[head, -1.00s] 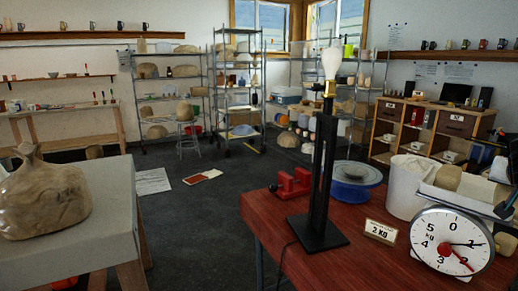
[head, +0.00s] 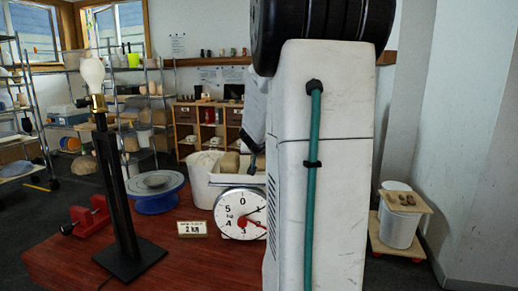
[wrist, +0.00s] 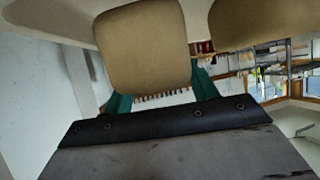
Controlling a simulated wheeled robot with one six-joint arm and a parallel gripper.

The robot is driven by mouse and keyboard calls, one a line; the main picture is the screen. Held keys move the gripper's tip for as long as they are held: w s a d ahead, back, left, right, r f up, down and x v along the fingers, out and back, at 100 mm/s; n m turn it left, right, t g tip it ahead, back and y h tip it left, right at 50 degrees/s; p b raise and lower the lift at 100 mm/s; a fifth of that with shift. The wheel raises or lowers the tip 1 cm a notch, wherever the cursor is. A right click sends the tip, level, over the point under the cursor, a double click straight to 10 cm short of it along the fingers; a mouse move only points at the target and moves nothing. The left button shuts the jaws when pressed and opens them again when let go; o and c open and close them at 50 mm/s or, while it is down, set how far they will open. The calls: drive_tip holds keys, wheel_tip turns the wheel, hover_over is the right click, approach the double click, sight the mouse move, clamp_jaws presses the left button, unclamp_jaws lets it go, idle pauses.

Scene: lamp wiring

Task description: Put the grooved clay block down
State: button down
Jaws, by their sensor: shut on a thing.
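The tan clay block (wrist: 145,45) stands between the green fingers of my gripper (wrist: 160,94) in the wrist view. The gripper is shut on it. Its grooves cannot be made out. A second tan block (wrist: 245,22) is beside it on the right. In the head view, one block (head: 229,164) rests on the pale pan (head: 222,180) of the dial scale (head: 240,214). My arm hides most of the pan's right side and the gripper. I cannot tell whether the held block touches the pan.
A "2 KG" sign (head: 192,228), black lamp stand (head: 120,200) with bulb, red clamp (head: 90,216), blue turntable (head: 155,192) and white bucket (head: 201,178) are on the red table (head: 190,262). A white bin (head: 399,222) stands right. Bare tabletop shows in front.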

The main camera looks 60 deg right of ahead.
drive_tip(key=shift+f, duration=0.85)
drive_tip(key=shift+f, duration=0.1)
drive_tip(key=shift+c, duration=2.2)
unclamp_jaws()
drive_tip(key=shift+f, duration=0.15)
drive_tip(key=shift+r, duration=0.2)
drive_tip(key=v, duration=1.2)
